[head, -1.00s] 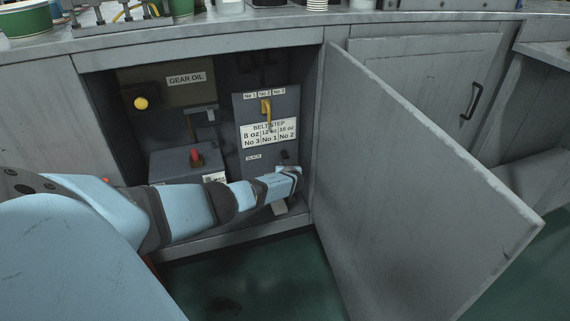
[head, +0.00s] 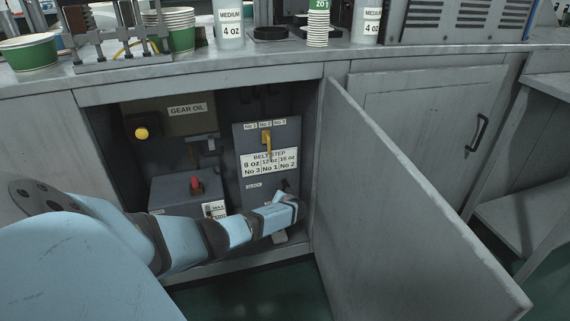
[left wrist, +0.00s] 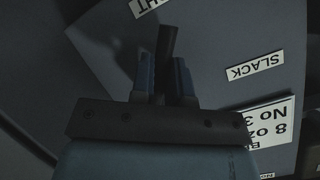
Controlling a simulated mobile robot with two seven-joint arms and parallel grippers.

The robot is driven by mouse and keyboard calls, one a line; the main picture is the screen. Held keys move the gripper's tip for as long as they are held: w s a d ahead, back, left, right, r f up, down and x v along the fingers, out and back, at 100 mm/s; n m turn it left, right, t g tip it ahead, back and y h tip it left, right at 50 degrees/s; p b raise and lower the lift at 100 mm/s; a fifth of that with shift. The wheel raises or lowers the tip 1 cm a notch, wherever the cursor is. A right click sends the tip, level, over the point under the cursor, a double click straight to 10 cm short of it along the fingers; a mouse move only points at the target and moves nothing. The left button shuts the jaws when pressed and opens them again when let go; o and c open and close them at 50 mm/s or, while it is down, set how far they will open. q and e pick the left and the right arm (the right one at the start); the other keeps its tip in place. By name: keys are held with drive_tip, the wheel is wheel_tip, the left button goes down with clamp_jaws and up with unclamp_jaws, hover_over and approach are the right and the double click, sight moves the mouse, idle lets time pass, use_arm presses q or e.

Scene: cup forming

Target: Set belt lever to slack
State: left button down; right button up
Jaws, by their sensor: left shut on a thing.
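The dark belt lever (left wrist: 168,42) shows in the left wrist view, between the two fingers of my left gripper (left wrist: 165,78). The gripper is shut on it. A SLACK label (left wrist: 255,66) lies to the right of the lever, and a label ending in "HT" (left wrist: 146,5) is at the top edge, partly cut off. In the head view, the belt step panel (head: 267,135) stands in the open cabinet, with the SLACK label (head: 254,185) low on it. My left gripper (head: 290,196) reaches its lower right, and my arm covers the panel's lower part. My right gripper is not in view.
The open cabinet door (head: 400,210) stands just right of my left gripper. A gear oil box (head: 185,112) and a box with a red knob (head: 197,183) sit on the left inside the cabinet. Cups and bottles stand on the counter (head: 200,72) above.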

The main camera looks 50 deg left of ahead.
use_arm(q)
drive_tip(key=m+g, duration=0.1)
drive_tip(key=s+r+m+y, duration=0.1)
drive_tip(key=m, duration=0.1)
drive_tip(key=shift+s+a+r+g, duration=0.1)
drive_tip(key=shift+a+g, duration=0.1)
drive_tip(key=shift+g, duration=0.2)
drive_tip(key=shift+s+a+r+m+g+y, duration=0.15)
drive_tip(key=shift+r+m+g+y, duration=0.25)
drive_tip(key=shift+m, duration=0.3)
drive_tip(key=shift+s+r+m+g+y, duration=0.1)
drive_tip(key=shift+r+m+g+y, duration=0.1)
drive_tip(key=shift+r+m+y, duration=0.3)
drive_tip(key=shift+f+m, duration=0.1)
drive_tip(key=shift+m, duration=0.2)
drive_tip(key=c, duration=1.1)
unclamp_jaws()
